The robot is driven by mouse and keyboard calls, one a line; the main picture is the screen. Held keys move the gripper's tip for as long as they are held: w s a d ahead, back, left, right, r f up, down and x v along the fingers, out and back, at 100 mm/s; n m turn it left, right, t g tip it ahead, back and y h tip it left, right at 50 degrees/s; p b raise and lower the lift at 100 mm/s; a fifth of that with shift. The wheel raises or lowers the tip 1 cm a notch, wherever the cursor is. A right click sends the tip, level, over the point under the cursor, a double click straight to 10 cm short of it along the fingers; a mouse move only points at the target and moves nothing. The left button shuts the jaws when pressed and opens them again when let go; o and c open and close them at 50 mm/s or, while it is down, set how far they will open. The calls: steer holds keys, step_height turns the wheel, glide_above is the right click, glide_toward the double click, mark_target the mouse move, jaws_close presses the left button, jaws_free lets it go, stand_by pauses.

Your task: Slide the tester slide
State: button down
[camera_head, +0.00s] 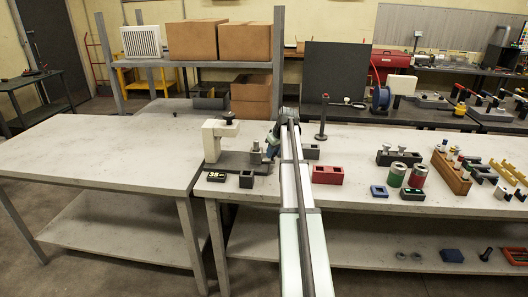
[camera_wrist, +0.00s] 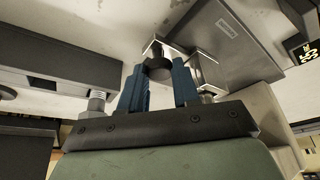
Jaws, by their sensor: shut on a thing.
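The tester stands near the left end of the bench, with a pale C-shaped frame (camera_head: 212,140) and a dark grey base (camera_head: 232,162). In the wrist view its base (camera_wrist: 228,42) carries a small label. A metal slide block (camera_wrist: 205,72) sits on the base, with a dark round knob (camera_wrist: 158,68) beside it. My gripper (camera_wrist: 158,82) has blue fingers on either side of the knob and is shut on it. In the head view my gripper (camera_head: 271,150) is at the right end of the base, and my arm partly hides the slide.
A small display reading 35 (camera_head: 216,177) and a dark block (camera_head: 246,179) lie in front of the tester. A red block (camera_head: 327,175) and a dark box (camera_head: 311,151) are right of my arm. The left table (camera_head: 100,145) is mostly clear.

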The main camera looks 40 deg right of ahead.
steer(key=shift+s+d, duration=0.5)
steer(key=shift+d, duration=0.05)
steer(key=c, duration=1.1)
jaws_free()
steer(key=shift+s+d, duration=0.1)
steer(key=shift+c, duration=0.2)
steer(key=o, duration=0.3)
steer(key=v, duration=1.3)
steer(key=shift+s+r, duration=0.1)
steer(key=shift+r, duration=0.25)
